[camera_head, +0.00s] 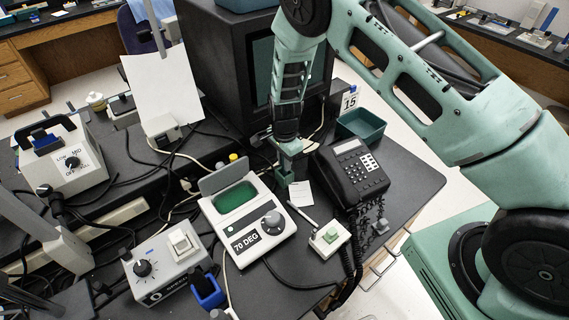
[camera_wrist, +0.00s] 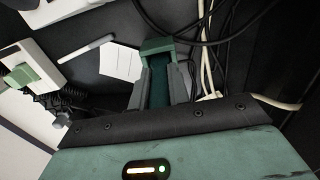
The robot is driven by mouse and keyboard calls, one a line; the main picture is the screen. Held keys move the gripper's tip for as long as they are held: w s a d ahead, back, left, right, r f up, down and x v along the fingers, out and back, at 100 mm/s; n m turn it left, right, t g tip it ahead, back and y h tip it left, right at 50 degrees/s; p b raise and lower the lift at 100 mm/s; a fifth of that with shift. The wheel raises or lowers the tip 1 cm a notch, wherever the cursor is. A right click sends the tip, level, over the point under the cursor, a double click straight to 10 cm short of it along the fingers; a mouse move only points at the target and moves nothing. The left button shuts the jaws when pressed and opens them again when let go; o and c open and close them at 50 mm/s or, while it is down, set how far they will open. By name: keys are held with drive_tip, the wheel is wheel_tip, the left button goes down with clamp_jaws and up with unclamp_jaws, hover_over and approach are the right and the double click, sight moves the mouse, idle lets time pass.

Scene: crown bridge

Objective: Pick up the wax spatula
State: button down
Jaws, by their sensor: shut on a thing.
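My gripper (camera_head: 284,168) points down over the black bench between the wax unit and the phone. In the wrist view my gripper (camera_wrist: 160,85) has its grey fingers on both sides of a teal, box-like piece (camera_wrist: 157,44) and is shut on it. That teal piece also shows under the fingers in the head view (camera_head: 283,180). I cannot make out a wax spatula in the jaws. A slim pale stick (camera_head: 302,214) lies apart from the gripper, by a white card (camera_head: 301,193); it also shows in the wrist view (camera_wrist: 88,49). I cannot tell whether it is a pen or the spatula.
A white heater marked 70 DEG (camera_head: 248,216) stands left of the gripper, and a black phone (camera_head: 351,172) stands right. A teal tray (camera_head: 361,124) lies behind the phone. A small white block with a green top (camera_head: 329,238) is in front. Cables cross the bench near the dark cabinet (camera_head: 225,60).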

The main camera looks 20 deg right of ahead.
wheel_tip(320, 180, up, 9)
drive_tip(key=shift+b, duration=1.15)
